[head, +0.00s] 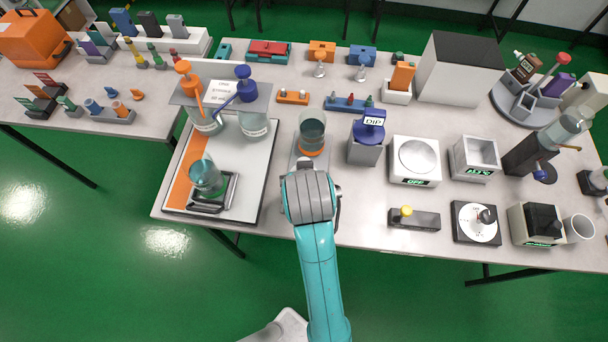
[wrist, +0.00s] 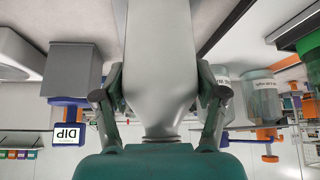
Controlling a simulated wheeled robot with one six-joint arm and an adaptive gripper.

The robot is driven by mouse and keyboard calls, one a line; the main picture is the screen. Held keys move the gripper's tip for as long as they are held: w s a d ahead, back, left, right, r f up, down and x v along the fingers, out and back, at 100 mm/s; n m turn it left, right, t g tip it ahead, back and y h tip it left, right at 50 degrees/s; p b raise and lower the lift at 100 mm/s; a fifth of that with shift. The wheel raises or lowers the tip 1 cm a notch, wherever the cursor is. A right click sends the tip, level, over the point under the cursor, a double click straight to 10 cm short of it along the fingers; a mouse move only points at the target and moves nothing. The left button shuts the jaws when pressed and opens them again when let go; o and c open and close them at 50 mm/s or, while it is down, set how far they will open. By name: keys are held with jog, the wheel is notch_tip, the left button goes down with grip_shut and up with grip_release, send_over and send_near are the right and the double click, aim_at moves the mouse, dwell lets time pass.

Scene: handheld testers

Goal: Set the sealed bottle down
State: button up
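In the wrist view, whose picture is upside down, a smooth grey bottle (wrist: 160,65) fills the middle. It narrows to a neck near the bottom of the picture. The fingers of my gripper (wrist: 160,105) lie against both sides of its tapering part, so it looks gripped. In the head view my wrist hides the fingers and most or all of the held bottle. The bottle's base is out of sight, and I cannot tell whether it touches the table. A glass vessel with dark contents and an orange lower band (head: 312,130) stands just beyond my wrist.
A blue-topped DIP unit (head: 366,140) stands close on the right, with a scale (head: 414,160) beyond. On the left are two pump bottles (head: 205,115) and a teal beaker (head: 206,176) on a white board (head: 240,170). Bare table (head: 365,210) shows right of my wrist.

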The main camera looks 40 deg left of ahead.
jog(key=o, duration=0.3)
jog(key=shift+o, duration=0.2)
jog(key=v, duration=0.7)
jog(key=shift+r, duration=0.35)
jog(key=shift+s, duration=0.1)
